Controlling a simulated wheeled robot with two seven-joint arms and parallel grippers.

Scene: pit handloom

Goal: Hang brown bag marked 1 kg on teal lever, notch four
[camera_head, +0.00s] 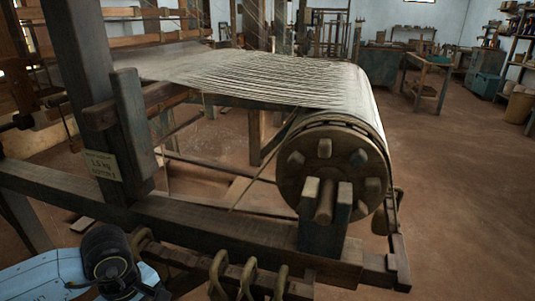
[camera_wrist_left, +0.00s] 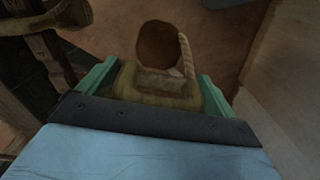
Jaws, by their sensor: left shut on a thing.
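In the left wrist view my left gripper (camera_wrist_left: 155,88) has its two teal fingers on either side of a bag (camera_wrist_left: 160,42). The gripper is shut on it. The bag has a brown rounded part, an olive-tan band and a pale rope at its right; I cannot read a mark on it. In the head view my left arm comes in at the bottom left, its fingers hidden or out of frame. I cannot make out a teal lever or its notches. My right gripper is not in view.
The loom's front rail (camera_head: 200,222) crosses the foreground, with curved hooks (camera_head: 249,277) below it. A post carries a yellowish card (camera_head: 102,165) with a kg figure. The studded warp beam end (camera_head: 325,150) stands at centre right. Open floor (camera_head: 460,190) lies at right.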

